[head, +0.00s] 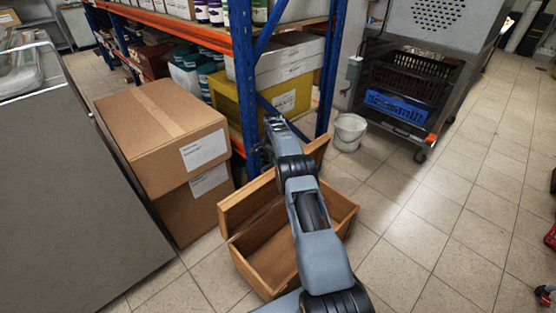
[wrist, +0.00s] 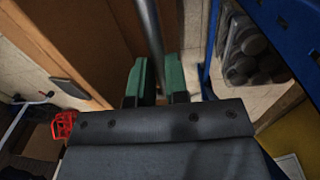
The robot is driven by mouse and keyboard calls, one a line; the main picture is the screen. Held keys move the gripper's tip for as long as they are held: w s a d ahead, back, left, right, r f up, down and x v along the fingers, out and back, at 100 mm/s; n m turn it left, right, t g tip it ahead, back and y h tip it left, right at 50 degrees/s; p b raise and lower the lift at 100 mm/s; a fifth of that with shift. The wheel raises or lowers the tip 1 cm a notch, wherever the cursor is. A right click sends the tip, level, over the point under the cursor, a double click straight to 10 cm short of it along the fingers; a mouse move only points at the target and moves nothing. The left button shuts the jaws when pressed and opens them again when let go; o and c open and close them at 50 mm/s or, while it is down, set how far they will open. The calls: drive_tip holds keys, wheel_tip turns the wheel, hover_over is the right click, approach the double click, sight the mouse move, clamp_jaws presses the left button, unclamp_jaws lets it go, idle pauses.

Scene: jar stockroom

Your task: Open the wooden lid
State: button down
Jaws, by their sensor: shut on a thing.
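The wooden chest (head: 253,272) stands on the tiled floor, with its inside visible from above. Its wooden lid (head: 243,199) is raised at the far side and stands steeply up, partly hidden behind my arm. My gripper (head: 273,124) is beyond the lid's upper edge in the head view, small and hard to make out. In the wrist view, the green fingertips of my gripper (wrist: 154,77) are shut on a grey metal bar (wrist: 150,35), which runs between them. A brown wooden surface (wrist: 95,35) lies beside the bar; it looks like the lid.
Stacked cardboard boxes (head: 165,135) stand close left of the chest. A blue and orange rack (head: 245,70) is right behind it. A white bucket (head: 349,131) and a crate trolley (head: 410,95) stand behind right. The floor at right (head: 440,220) is clear.

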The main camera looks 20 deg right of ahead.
drive_tip(key=shift+s+a+f, duration=0.2)
drive_tip(key=shift+f, duration=0.4)
drive_tip(key=c, duration=1.4)
unclamp_jaws()
drive_tip(key=shift+w, duration=0.15)
drive_tip(key=shift+o, duration=1.4)
drive_tip(key=shift+d+r, duration=0.15)
drive_tip(key=shift+r, duration=0.05)
wheel_tip(320, 180, up, 14)
drive_tip(key=p, duration=0.7)
drive_tip(key=shift+w+f, duration=0.15)
drive_tip(key=shift+w, duration=0.25)
